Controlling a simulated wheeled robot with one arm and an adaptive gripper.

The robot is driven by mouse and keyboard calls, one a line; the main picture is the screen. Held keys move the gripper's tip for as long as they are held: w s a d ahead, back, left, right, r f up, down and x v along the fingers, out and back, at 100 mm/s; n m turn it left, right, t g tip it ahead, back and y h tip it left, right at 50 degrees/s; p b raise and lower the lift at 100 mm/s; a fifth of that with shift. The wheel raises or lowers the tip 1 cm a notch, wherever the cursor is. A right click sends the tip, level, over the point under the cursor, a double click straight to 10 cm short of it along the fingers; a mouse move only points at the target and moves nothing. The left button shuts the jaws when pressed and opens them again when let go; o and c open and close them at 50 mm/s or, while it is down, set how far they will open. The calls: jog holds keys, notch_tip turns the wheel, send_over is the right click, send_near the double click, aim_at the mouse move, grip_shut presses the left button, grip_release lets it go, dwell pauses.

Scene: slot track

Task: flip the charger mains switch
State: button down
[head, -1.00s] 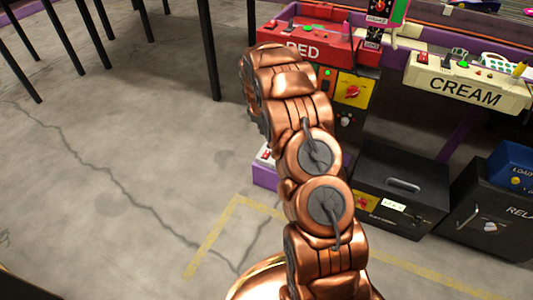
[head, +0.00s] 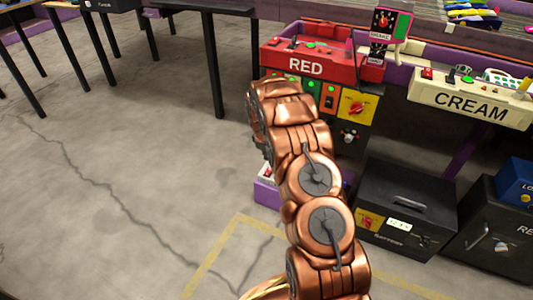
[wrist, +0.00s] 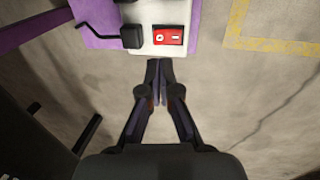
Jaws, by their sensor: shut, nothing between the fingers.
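A red rocker switch (wrist: 168,39) with white markings sits on a white plate (wrist: 180,12) at the top of the wrist view. A black plug (wrist: 131,36) with a dark cable is beside it on the left. My gripper (wrist: 157,66) is shut and empty, its fingertips just below the plate's lower edge in the picture. I cannot tell whether they touch it. In the head view the plate's purple base (head: 266,194) shows low beside my arm, partly hidden by it. My gripper is hidden behind the arm there.
A red console (head: 305,65) stands above a black panel with a yellow-and-red switch (head: 357,107). A black battery box (head: 405,196) and another dark cabinet (head: 500,235) stand on the right. A cream console (head: 470,105) is above them. The floor at left is clear.

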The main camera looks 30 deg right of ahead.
aim_at(269, 169)
jog(key=b+x, duration=0.3)
jog(key=x, duration=0.5)
jog(key=shift+a+r, duration=0.1)
